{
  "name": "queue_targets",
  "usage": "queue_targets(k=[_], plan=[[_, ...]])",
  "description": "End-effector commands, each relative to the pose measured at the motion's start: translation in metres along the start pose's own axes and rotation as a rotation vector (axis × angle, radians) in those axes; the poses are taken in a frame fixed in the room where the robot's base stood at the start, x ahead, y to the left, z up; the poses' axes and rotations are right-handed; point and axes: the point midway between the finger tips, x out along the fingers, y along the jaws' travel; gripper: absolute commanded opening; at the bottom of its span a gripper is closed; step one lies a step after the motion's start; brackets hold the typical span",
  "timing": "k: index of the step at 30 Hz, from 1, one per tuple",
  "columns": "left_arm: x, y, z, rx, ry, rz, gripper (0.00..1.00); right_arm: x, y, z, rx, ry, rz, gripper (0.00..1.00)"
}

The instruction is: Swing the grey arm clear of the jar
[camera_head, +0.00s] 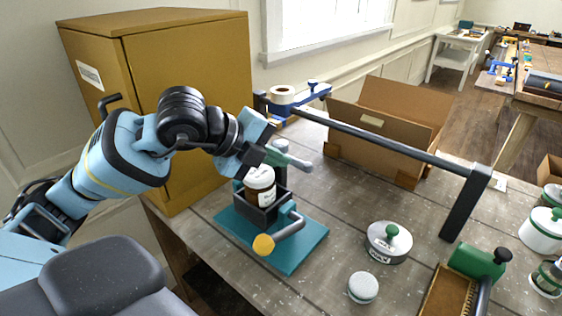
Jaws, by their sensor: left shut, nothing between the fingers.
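A brown jar (265,197) with a white lid and a pale label stands upright in a dark square holder on a teal base plate (300,251). A grey lever (289,230) with an orange end knob sticks out at the holder's front. I cannot tell for sure which is the grey arm. My left gripper (246,174) is shut and empty beside the lid and the bar; contact is unclear. My right gripper is not in view.
A mustard cabinet (188,100) stands behind my left arm. A dark rail (385,143) spans the table behind the fixture, before an open cardboard box (385,110).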

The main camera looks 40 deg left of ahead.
Motion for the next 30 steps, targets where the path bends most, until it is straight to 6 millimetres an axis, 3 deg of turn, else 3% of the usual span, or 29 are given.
queue_targets(k=[6,12,30], plan=[[-0.029,0.002,0.001,-0.002,-0.002,0.004,0.0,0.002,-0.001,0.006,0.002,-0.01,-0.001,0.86],[-0.044,0.001,0.001,-0.003,0.0,0.002,0.0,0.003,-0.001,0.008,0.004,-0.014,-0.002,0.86],[-0.048,0.0,0.0,-0.002,0.001,0.001,0.0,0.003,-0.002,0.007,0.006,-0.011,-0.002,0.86]])
